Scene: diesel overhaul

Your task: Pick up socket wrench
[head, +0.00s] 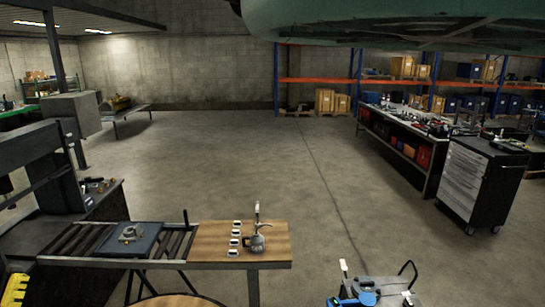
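I cannot make out a socket wrench for certain in the head view. Small tools and parts lie on the long workbench (408,140) at the right, too small to tell apart. More small items lie on top of the grey drawer cabinet (478,180) on wheels. A small cart (395,290) at the bottom edge carries a blue item (352,300) and other small things, partly cut off. My gripper is not in view.
A wooden-topped table (212,243) with an oil can (257,238) joins a roller conveyor bearing a blue plate (130,240) at the lower left. Orange and blue shelving (330,80) stands at the back. The concrete floor (270,165) between is clear. A large green shape (400,20) hangs overhead.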

